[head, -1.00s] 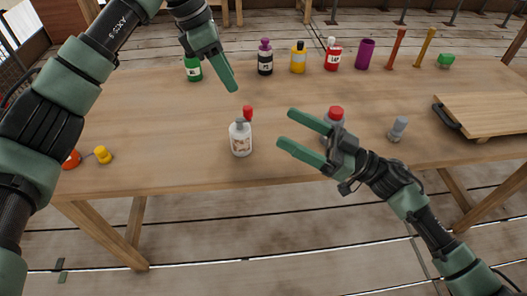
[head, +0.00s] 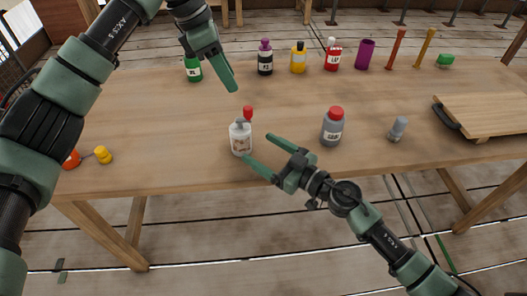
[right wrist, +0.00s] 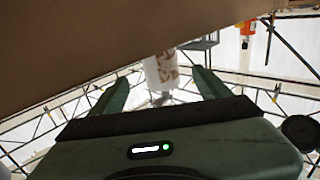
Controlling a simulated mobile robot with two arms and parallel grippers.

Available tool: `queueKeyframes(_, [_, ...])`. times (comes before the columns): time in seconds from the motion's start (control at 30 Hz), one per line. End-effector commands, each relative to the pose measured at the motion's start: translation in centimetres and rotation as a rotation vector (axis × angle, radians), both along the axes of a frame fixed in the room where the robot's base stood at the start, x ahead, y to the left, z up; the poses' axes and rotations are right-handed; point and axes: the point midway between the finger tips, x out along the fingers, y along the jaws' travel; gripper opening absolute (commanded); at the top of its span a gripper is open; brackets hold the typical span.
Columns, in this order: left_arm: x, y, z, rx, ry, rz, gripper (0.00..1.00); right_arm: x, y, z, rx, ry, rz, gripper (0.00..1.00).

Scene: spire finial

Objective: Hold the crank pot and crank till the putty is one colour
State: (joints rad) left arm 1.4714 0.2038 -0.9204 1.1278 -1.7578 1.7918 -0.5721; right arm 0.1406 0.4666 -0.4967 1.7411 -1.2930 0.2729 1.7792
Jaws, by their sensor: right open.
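The crank pot (head: 241,140) is a white pot with brown patches, a grey top and a red crank knob (head: 248,112). It stands upright near the table's front edge. My right gripper (head: 258,149) is open just right of the pot, its fingers pointing at it. In the right wrist view the pot (right wrist: 161,73) shows between and beyond the two fingertips (right wrist: 160,76); I cannot tell whether they touch it. My left gripper (head: 233,86) hangs above the table behind the pot, apart from it. Its fingers line up, so its opening is unclear. The putty is hidden.
A grey bottle with a red cap (head: 332,128) and a small grey piece (head: 397,130) stand to the right, before a wooden board (head: 490,110). Several coloured bottles, including a yellow one (head: 298,60), line the back. A yellow knob (head: 103,155) lies left.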

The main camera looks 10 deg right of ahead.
Motion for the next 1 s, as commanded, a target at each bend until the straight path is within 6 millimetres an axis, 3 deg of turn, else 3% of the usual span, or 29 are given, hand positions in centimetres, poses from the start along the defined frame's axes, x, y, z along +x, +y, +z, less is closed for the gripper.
queueKeyframes(0.6, [0.0, 0.0, 0.0, 0.000, 0.000, 0.000, 0.36, 5.1, 5.2, -0.6, -0.003, 0.004, -0.013, 0.77])
queueKeyframes(0.97, [0.0, 0.0, 0.0, 0.000, 0.000, 0.000, 0.36, 5.5, 5.7, -0.7, -0.005, 0.005, -0.012, 0.77])
queueKeyframes(1.0, [0.0, 0.0, 0.0, 0.000, 0.000, 0.000, 0.36, 5.5, 5.7, -0.7, -0.005, 0.005, -0.012, 0.72])
